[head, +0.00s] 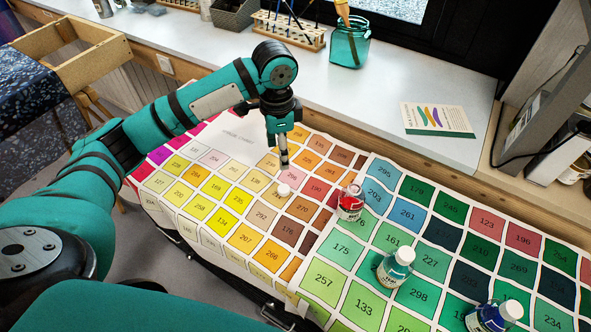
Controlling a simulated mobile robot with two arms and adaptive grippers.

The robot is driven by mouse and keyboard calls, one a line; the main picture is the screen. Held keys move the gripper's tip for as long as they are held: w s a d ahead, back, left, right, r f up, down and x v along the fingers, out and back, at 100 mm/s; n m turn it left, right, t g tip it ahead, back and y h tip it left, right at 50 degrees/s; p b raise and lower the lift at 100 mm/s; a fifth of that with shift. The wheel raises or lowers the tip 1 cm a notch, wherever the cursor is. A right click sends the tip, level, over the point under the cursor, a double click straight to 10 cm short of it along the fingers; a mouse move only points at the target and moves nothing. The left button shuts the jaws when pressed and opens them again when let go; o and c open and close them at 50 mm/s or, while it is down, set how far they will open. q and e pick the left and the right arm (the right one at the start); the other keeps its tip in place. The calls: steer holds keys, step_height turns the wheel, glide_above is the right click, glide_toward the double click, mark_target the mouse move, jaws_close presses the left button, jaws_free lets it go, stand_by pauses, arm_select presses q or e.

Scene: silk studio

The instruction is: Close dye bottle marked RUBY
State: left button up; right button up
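A small bottle of red dye (351,202) stands on the colour charts near the middle of the head view. Its top looks red, with no white cap on it, and its label is too small to read. A white cap (284,190) lies on the chart to the left of the red bottle. My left gripper (284,160) points down just above and behind the cap, apart from it as far as I can see. Its fingers show edge-on, so their opening is unclear. My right gripper is not in view.
A green bottle (395,268) and a blue bottle (492,316), both white-capped, stand at right front. A grey sill (370,105) behind holds a teal jar (349,48), a brush rack (288,30) and a booklet (437,119). Grey shelving (545,120) borders the right.

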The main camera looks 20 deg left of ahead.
arm_select(q)
steer(key=w, duration=0.2)
glide_above(283, 189)
step_height(283, 189, down, 11)
steer(key=shift+a+r+p, duration=0.1)
steer(key=shift+p, duration=0.3)
steer(key=shift+s, duration=0.1)
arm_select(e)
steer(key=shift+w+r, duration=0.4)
arm_select(q)
step_height(283, 189, down, 5)
steer(key=shift+f+p, duration=0.15)
steer(key=shift+p, duration=0.25)
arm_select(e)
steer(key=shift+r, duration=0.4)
arm_select(q)
steer(key=c, duration=0.8)
